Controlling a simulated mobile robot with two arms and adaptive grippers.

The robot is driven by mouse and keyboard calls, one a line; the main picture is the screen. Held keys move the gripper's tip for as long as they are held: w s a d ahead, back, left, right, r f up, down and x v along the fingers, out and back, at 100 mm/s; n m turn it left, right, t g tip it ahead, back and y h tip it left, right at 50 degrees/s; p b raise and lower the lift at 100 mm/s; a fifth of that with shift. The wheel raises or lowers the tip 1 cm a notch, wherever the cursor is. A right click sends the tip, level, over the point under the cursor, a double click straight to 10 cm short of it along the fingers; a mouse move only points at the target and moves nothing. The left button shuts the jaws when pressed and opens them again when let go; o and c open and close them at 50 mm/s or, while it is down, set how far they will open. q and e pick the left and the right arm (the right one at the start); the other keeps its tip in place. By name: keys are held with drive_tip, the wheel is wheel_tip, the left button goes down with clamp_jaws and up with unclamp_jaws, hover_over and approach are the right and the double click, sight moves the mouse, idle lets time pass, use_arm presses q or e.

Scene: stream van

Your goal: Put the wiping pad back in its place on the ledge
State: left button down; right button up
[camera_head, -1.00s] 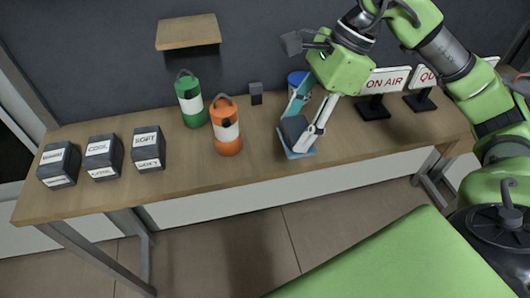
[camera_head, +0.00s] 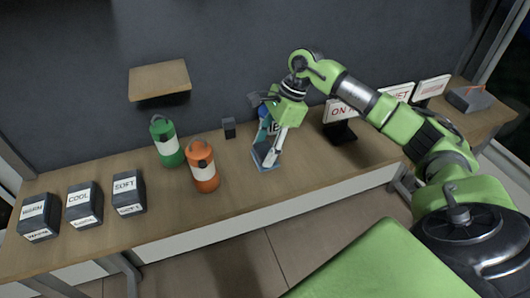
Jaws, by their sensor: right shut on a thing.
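My right gripper (camera_head: 273,146) points down at the desk, between the orange lantern and the ON AIR sign. It is shut on a dark grey block with a light blue underside, which I take to be the wiping pad (camera_head: 264,158). The pad is low at the desk top; I cannot tell whether it touches it. The gripper's fingers hide part of it. A small wooden ledge (camera_head: 160,80) is on the dark wall at the upper left, with nothing on it. My left gripper is not in view.
On the desk (camera_head: 235,183) stand a green lantern (camera_head: 167,143), an orange lantern (camera_head: 203,168), a small dark block (camera_head: 229,127) and three labelled dark boxes (camera_head: 80,206) at the left. A blue object (camera_head: 263,131) is partly hidden behind the gripper. An ON AIR sign (camera_head: 341,121) stands to the right.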

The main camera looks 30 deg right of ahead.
sight(269, 148)
wheel_tip(269, 148, down, 2)
drive_tip(key=shift+f+p, duration=0.25)
drive_tip(key=shift+p, duration=0.05)
drive_tip(key=shift+f, duration=0.3)
drive_tip(key=shift+f+b, duration=0.2)
drive_tip(key=shift+b, duration=0.1)
drive_tip(key=o, duration=1.2)
drive_tip(key=shift+r, duration=0.1)
drive_tip(key=shift+c, duration=0.2)
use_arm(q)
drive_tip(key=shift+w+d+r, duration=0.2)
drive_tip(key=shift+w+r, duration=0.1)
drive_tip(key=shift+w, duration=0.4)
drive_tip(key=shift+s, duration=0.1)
